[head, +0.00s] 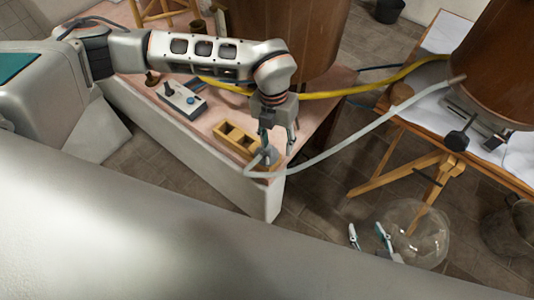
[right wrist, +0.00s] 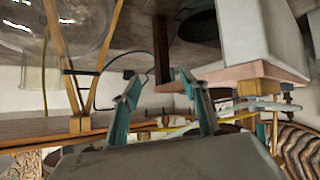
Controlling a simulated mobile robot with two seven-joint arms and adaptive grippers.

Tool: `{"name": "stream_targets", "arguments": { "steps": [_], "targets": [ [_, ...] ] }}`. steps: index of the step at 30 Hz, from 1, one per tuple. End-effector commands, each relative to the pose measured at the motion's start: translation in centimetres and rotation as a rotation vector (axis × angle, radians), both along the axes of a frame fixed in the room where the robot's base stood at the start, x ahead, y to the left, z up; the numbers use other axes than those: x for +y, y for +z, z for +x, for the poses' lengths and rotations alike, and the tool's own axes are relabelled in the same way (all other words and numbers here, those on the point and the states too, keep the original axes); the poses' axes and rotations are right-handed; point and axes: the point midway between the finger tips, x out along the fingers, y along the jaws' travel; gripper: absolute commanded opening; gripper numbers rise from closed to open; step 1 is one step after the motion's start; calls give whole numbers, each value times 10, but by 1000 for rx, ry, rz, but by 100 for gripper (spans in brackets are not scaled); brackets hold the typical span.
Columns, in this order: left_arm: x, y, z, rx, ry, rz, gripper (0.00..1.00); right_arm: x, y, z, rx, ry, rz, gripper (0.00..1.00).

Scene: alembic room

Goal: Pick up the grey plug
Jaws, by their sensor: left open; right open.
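The grey plug (head: 269,156) stands at the near right corner of the pink-topped bench in the head view. A pale grey hose (head: 340,142) curves by it and runs up to the right. My left gripper (head: 277,146) points down over the plug, open, with one finger close to the plug and the other to its right. I cannot tell whether the fingers touch it. My right gripper (head: 368,236) is open and empty, low and away from the bench; its fingers also show in the right wrist view (right wrist: 160,88).
A wooden holder (head: 237,139) with openings sits just left of the plug. A control box (head: 183,100) lies farther left. A yellow hose (head: 350,92) crosses behind my left gripper. A clear glass vessel (head: 425,238) is close to my right gripper.

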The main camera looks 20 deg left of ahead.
Motion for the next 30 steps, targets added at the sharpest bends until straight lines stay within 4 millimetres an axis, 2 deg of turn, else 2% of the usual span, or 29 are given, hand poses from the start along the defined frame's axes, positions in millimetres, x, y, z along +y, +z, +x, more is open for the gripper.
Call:
{"name": "stream_targets", "arguments": {
  "steps": [1, 3, 6, 17, 24, 30],
  "targets": [
    [13, 0, 10, -25, 14, 41, 42, 0, -3, -1, 2, 1, 0, 44],
    [25, 1, 18, -48, 30, 78, 42, 0, -4, -1, 3, 1, -1, 44],
    [32, -4, 22, -59, 39, 100, 42, -1, -5, -1, 3, 2, -2, 44],
    [33, -35, 21, -59, 38, 98, 42, -4, -5, 1, -2, -1, -9, 44],
    [35, -70, 19, -57, 38, 98, 42, -5, -9, 1, -2, -1, -13, 44],
    [35, -76, 20, -61, 37, 97, 42, -6, -5, 4, -9, 0, -14, 44]
  ]
}}
